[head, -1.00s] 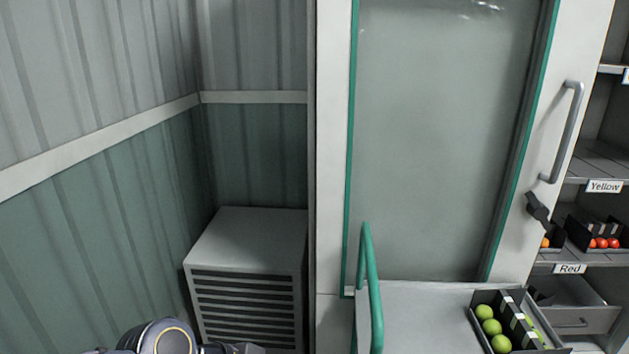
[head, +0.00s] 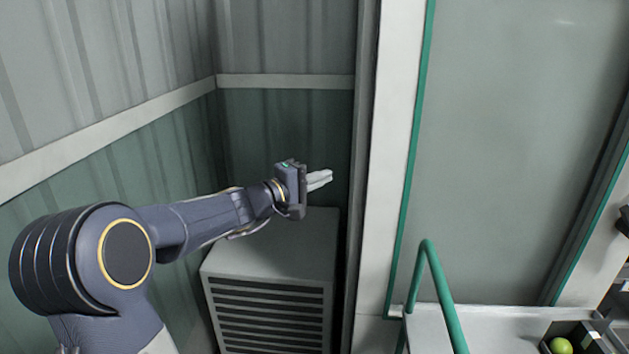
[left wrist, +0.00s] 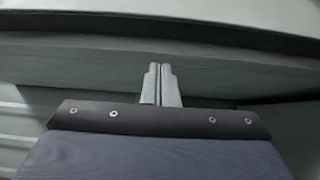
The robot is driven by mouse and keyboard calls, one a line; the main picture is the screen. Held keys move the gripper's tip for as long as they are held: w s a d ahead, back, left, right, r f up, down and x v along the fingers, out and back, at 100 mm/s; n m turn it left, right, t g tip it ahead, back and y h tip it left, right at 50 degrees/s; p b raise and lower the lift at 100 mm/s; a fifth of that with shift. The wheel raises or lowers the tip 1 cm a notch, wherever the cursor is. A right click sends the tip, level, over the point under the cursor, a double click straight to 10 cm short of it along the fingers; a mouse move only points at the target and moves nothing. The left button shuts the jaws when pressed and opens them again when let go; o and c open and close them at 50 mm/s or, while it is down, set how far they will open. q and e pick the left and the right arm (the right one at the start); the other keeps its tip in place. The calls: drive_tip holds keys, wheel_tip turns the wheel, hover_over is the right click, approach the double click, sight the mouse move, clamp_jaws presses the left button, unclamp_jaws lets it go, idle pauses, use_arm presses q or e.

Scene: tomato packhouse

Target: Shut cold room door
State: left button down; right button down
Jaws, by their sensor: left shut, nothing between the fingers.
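The cold room door (head: 395,150) is a pale panel with a large grey window edged in green. It fills the right half of the head view, and its left edge stands upright near the wall corner. A dark latch part (head: 624,220) shows at the far right; the door's handle is out of view. My left gripper (head: 328,178) is shut and empty, raised just left of the door's edge, fingers pointing right towards it. In the left wrist view its closed fingertips (left wrist: 159,70) face a grey surface; I cannot tell if they touch. My right gripper is not in view.
A grey vented unit (head: 270,245) stands in the corner below my left arm. A cart with a green handle (head: 430,270) and grey top (head: 480,325) stands before the door, with a dark box (head: 597,340) holding a green tomato. Ribbed walls close off the left.

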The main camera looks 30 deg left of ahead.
use_arm(q)
drive_tip(key=w+d, duration=0.1)
drive_tip(key=w, duration=0.1)
drive_tip(key=w+d+p, duration=0.1)
drive_tip(key=w+d, duration=0.1)
drive_tip(key=w+d+p, duration=0.1)
drive_tip(key=w+d, duration=0.1)
drive_tip(key=shift+w+d, duration=0.15)
drive_tip(key=shift+w, duration=0.2)
drive_tip(key=shift+f, duration=0.15)
